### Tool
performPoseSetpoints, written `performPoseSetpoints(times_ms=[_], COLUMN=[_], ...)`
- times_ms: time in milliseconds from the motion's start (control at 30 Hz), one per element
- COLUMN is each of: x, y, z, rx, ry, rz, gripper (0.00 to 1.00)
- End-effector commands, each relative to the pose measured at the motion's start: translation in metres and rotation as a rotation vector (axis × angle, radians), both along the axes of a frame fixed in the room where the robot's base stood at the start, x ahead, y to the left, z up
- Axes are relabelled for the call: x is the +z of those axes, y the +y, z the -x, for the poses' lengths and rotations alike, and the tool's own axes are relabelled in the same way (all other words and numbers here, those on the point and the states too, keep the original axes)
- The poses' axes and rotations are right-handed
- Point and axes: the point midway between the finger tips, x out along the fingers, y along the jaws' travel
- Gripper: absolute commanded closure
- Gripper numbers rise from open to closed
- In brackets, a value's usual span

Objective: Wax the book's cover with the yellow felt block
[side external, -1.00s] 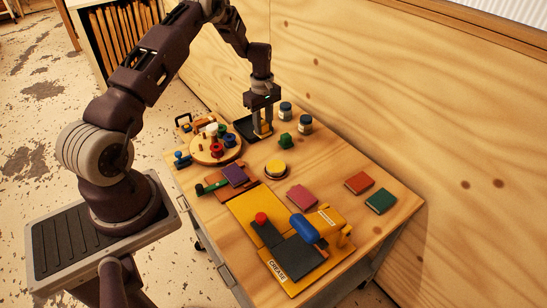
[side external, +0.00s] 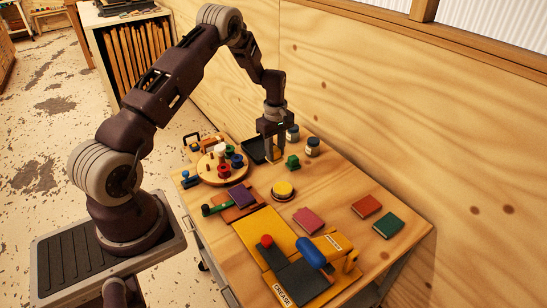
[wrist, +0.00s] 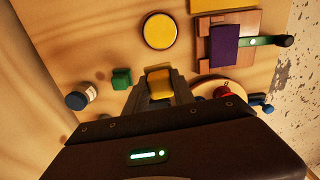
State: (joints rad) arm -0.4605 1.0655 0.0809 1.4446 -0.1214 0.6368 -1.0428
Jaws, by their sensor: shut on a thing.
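My gripper (side external: 271,157) is over the far part of the table, by the black tray. In the wrist view, my gripper (wrist: 160,88) is shut on the yellow felt block (wrist: 159,83). A round tin with a yellow top (side external: 283,189) stands on the table nearer the middle; it also shows in the wrist view (wrist: 160,31). A purple book (side external: 241,196) lies on a wooden board (wrist: 256,22), left of the tin. A pink book (side external: 308,220), an orange-red book (side external: 367,206) and a green book (side external: 388,225) lie flat to the right.
A green block (side external: 292,162) and two jars (side external: 312,147) stand right of my gripper. A round wooden stand (side external: 211,174) with coloured spools is at left. A yellow press (side external: 262,237) with a blue handle fills the near side. A green-handled tool (wrist: 262,41) lies by the purple book.

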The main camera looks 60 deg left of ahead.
Motion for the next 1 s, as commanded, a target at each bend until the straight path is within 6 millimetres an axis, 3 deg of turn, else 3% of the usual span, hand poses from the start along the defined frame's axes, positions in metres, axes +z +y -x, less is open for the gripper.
performPoseSetpoints(times_ms=[100,267,700,1000], x=[0.000,-0.003,-0.054,-0.061], y=[-0.038,-0.064,-0.064,-0.064], z=[0.004,0.010,0.010,0.010], rx=[-0.005,-0.002,0.001,0.000], ry=[0.003,0.002,0.001,0.000], rz=[0.001,-0.001,-0.001,-0.001], gripper=[1.00,1.00,1.00,1.00])
